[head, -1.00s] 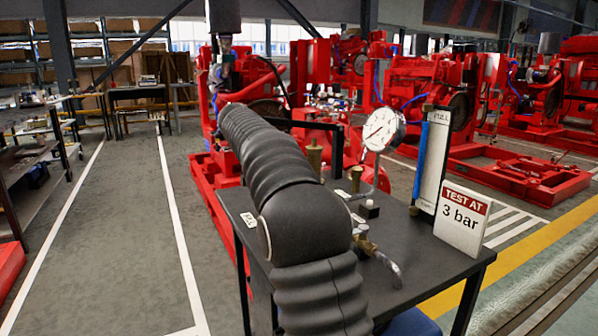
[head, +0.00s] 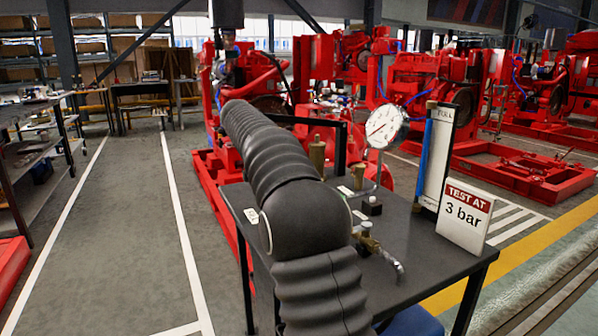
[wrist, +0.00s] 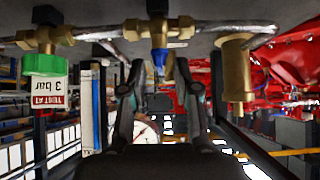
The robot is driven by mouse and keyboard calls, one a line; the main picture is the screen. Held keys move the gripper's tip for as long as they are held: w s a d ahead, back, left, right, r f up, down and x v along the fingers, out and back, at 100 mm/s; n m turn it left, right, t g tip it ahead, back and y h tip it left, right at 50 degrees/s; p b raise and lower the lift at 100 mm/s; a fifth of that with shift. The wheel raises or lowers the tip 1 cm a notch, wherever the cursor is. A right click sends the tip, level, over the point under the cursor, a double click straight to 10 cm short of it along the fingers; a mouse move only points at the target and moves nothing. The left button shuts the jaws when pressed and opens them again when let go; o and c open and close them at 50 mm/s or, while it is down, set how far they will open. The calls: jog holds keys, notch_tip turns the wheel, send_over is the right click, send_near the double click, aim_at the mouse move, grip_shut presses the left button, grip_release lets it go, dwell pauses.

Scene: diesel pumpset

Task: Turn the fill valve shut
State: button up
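A brass valve with a small blue handle (wrist: 159,62) shows at the top middle of the wrist view, which is upside down. A second brass valve with a green knob (wrist: 43,65) is at the left. No readable label tells which one is the fill valve. My gripper (wrist: 158,80) is open, its two dark fingers on either side of the blue handle; I cannot tell whether they touch it. In the head view my arm hides the gripper and the coloured handles. A brass fitting with a spout (head: 368,241) stands on the dark table (head: 432,262).
A round pressure gauge (head: 383,127) stands on the table, beside a sight tube board (head: 437,160) and a "TEST AT 3 bar" sign (head: 465,217). A brass cylinder (wrist: 237,75) is right of the fingers. Red pumpsets (head: 410,90) stand behind; the floor at left is clear.

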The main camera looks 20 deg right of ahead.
jog(key=v, duration=1.2)
dwell(0.3)
